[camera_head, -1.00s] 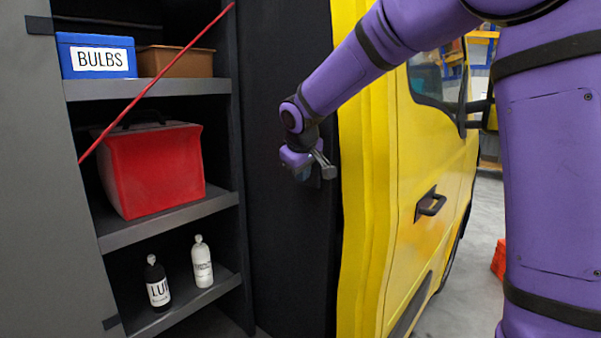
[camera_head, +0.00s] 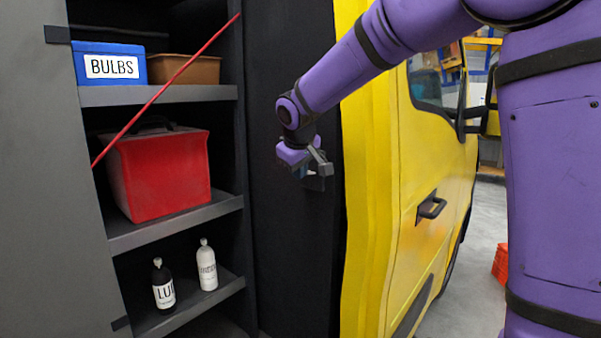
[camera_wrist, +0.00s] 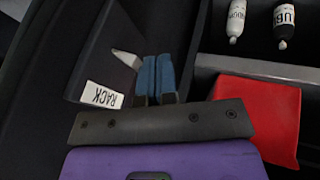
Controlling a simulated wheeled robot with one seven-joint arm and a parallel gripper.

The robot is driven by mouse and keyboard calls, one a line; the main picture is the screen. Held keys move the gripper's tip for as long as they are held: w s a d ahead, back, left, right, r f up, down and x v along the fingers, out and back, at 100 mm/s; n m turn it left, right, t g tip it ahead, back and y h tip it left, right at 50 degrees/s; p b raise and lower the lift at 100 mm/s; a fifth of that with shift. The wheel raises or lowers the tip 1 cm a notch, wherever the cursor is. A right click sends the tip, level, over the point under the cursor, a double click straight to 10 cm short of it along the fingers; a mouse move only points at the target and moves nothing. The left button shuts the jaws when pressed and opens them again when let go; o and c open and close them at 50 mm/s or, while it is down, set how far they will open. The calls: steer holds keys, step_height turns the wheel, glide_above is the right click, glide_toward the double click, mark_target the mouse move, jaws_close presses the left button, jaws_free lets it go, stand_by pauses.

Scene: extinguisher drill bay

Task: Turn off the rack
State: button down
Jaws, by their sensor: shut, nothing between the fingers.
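In the wrist view, a white label reading RACK (camera_wrist: 101,96) shows upside down on a dark panel. A pale, tapered lever-like piece (camera_wrist: 126,59) sticks out beside it, and its end lies close to my fingers. I cannot tell whether they touch. My gripper (camera_wrist: 156,60) has its two blue fingers together with nothing between them. In the head view, my gripper (camera_head: 318,170) is at the dark wall right of the shelves, by the yellow van's edge. There the label and lever cannot be made out behind my wrist.
The shelves at left hold a blue BULBS box (camera_head: 108,65), a brown bin (camera_head: 185,69), a red case (camera_head: 160,172), a dark bottle (camera_head: 163,286) and a white bottle (camera_head: 207,267). A red bar (camera_head: 165,88) slants across the shelf front. The yellow van (camera_head: 400,190) stands close on the right.

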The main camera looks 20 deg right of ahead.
mark_target(308, 173)
steer(key=s+a+r, duration=0.4)
steer(key=s+r, duration=0.2)
steer(key=r, duration=0.1)
steer(key=shift+r, duration=0.2)
steer(key=shift+a, duration=0.1)
steer(key=shift+w+d+r, duration=0.35)
steer(key=shift+d+r, duration=0.05)
steer(key=shift+r, duration=0.15)
steer(key=shift+w+d+r, duration=0.35)
steer(key=shift+d+r, duration=0.05)
steer(key=shift+r, duration=0.15)
steer(key=shift+f, duration=0.1)
steer(key=shift+w+d+r+x, duration=0.15)
steer(key=shift+d+x, duration=0.3)
steer(key=shift+x, duration=1.7)
steer(key=shift+w+d+r+x, duration=0.1)
steer(key=shift+d+x, duration=0.3)
steer(key=shift+x, duration=1.7)
steer(key=shift+d+r+x, duration=0.15)
steer(key=shift+d+x, duration=0.3)
steer(key=shift+x, duration=1.7)
